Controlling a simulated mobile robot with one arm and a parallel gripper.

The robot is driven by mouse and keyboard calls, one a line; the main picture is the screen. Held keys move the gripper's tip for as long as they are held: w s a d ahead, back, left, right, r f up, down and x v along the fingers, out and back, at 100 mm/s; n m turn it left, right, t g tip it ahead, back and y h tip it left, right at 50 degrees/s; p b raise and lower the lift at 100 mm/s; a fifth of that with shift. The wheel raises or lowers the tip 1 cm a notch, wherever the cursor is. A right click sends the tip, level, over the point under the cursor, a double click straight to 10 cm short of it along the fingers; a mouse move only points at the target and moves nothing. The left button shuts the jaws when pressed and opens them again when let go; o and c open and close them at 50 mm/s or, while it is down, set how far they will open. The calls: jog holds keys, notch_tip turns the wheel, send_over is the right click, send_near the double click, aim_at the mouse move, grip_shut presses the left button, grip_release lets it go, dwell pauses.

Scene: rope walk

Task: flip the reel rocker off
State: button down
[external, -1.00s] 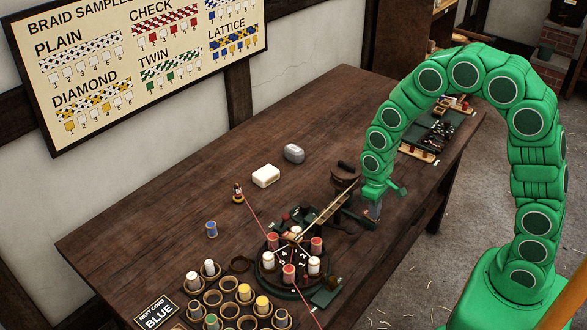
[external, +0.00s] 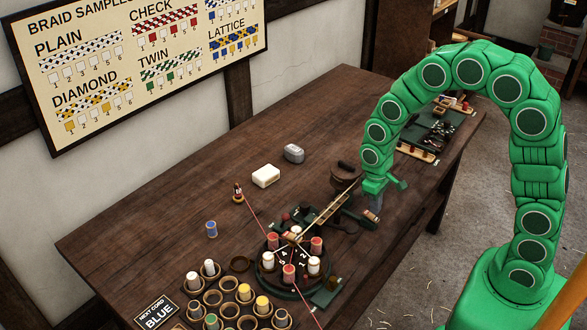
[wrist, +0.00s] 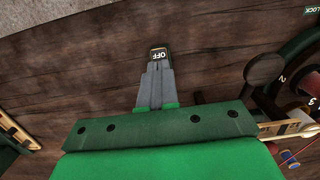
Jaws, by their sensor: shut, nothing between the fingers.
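The reel rocker (wrist: 158,54) shows in the wrist view as a small dark piece with a white OFF label, just beyond my fingertips. Its other end is hidden behind the fingers, so I cannot tell which way it is tipped. My gripper (wrist: 155,70) is shut and empty, its grey fingertips together at the label's edge; I cannot tell whether they touch it. In the external view my gripper (external: 375,203) points down just above the rocker (external: 371,215), near the table's right edge.
A brown reel (external: 346,173) stands just left of my gripper. The round braiding disc (external: 268,279) with bobbins and taut cords is nearer the camera. A dark tray (external: 432,129) lies behind. The table's middle, by the white block (external: 265,176), is mostly clear.

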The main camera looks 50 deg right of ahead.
aim_at(370, 215)
notch_tip(370, 215, up, 12)
jog(key=w, duration=0.1)
jog(key=shift+w, duration=0.2)
jog(key=shift+f, duration=0.1)
jog(key=s+r, duration=0.4)
jog(key=s, duration=1.1)
jog(key=s+r, duration=0.3)
jog(key=s, duration=1.1)
jog(key=shift+s+r+g, duration=0.3)
jog(key=shift+s+r, duration=0.1)
